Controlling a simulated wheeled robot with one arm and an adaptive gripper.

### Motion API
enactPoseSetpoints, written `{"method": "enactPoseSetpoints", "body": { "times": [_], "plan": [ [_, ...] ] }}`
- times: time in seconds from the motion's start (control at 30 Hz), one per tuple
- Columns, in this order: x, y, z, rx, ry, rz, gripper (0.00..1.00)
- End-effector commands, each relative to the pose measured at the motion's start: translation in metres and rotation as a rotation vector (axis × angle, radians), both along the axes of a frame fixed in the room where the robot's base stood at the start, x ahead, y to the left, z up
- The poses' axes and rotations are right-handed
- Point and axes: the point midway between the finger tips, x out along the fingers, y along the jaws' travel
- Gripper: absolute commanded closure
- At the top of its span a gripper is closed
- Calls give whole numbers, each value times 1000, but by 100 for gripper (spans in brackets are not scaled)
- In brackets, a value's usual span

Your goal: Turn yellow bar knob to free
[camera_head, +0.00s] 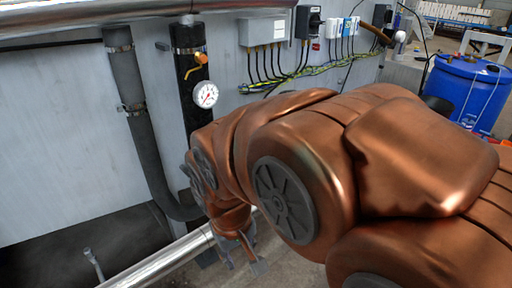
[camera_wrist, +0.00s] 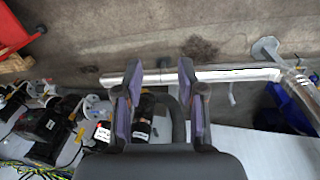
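The yellow-orange bar knob (camera_head: 197,65) sits on the upper part of a black vertical pipe (camera_head: 190,110) in the head view, just above a round white gauge (camera_head: 206,95). Its bar is tilted. My gripper (camera_head: 243,260) is low in the head view, partly hidden by my arm, well below the knob and apart from it. In the wrist view my gripper (camera_wrist: 160,68) is open, its two fingers spread with nothing held between them. I cannot make out the knob in the wrist view.
A silver pipe (camera_head: 165,262) runs low near my gripper; it crosses the wrist view (camera_wrist: 225,75) too. A grey bent pipe (camera_head: 140,125) stands left of the black one. Wall boxes (camera_head: 263,32) with cables are at upper right, a blue barrel (camera_head: 468,90) at far right.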

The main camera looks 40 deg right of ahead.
Motion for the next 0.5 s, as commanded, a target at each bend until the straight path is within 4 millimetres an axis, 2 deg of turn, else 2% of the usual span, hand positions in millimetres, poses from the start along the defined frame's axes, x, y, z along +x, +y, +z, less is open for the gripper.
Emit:
{"method": "enactPoseSetpoints", "body": {
  "times": [0.03,0.07,0.2,0.3,0.5],
  "plan": [
    [23,-24,-10,-44,-63,-56,60],
    [36,-39,-11,-73,-103,-84,60],
    [95,-112,-7,-212,-303,-194,60],
    [129,-164,0,-308,-433,-242,60],
    [181,-256,19,-469,-680,-275,60]
  ]
}}
